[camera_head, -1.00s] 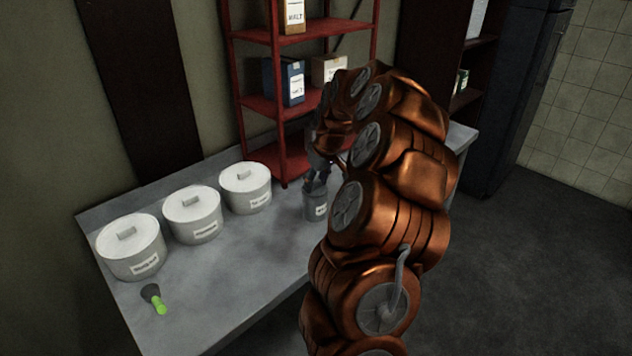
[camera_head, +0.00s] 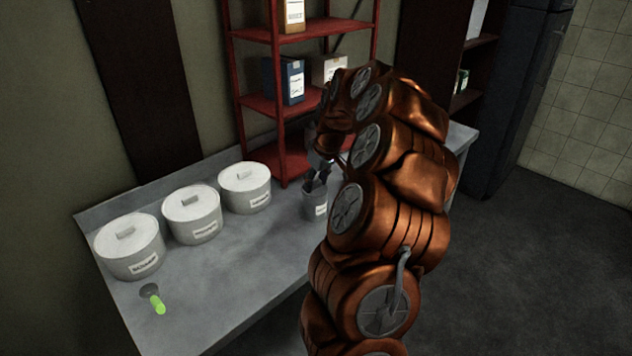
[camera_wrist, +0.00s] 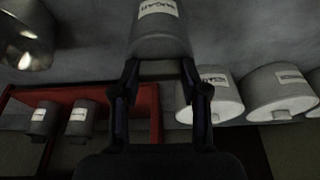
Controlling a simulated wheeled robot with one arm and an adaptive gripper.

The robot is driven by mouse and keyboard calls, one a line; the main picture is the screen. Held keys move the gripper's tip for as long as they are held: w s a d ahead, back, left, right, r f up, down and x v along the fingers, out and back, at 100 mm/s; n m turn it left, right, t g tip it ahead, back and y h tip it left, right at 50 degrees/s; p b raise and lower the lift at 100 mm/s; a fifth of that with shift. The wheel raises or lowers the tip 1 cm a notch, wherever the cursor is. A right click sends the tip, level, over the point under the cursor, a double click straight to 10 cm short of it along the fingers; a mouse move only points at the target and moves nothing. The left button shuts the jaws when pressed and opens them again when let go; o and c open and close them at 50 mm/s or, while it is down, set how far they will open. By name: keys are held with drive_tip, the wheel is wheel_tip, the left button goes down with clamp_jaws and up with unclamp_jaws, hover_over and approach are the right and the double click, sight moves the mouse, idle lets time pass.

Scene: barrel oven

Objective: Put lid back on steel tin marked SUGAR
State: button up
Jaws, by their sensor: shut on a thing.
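A grey steel tin (camera_head: 314,207) stands upright on the metal counter, partly beside my arm. In the wrist view the tin (camera_wrist: 160,38) is upside down in the picture, with a white label that seems to read SUGAR. My gripper (camera_head: 318,183) is right above the tin's top, pointing down. In the wrist view my gripper (camera_wrist: 160,68) has its two fingers on either side of the tin's top edge, shut on what seems to be the lid. The lid is hard to make out, and I cannot tell whether it sits flat on the rim.
Three white lidded canisters (camera_head: 193,214) stand left along the wall. A green-handled tool (camera_head: 154,299) lies at the counter's front left. A red shelf (camera_head: 262,105) with boxes stands behind. The wrist view shows small grey tins (camera_wrist: 80,118) on it and a shiny metal vessel (camera_wrist: 24,38).

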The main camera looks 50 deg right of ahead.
idle(0.4)
drive_tip(key=o, duration=0.8)
drive_tip(key=shift+o, duration=0.2)
drive_tip(key=o, duration=0.5)
drive_tip(key=shift+c, duration=0.2)
drive_tip(key=shift+r, duration=0.1)
drive_tip(key=shift+r+p, duration=0.4)
drive_tip(key=shift+r, duration=3)
clamp_jaws()
drive_tip(key=shift+f+b, duration=1.65)
drive_tip(key=shift+f, duration=1.1)
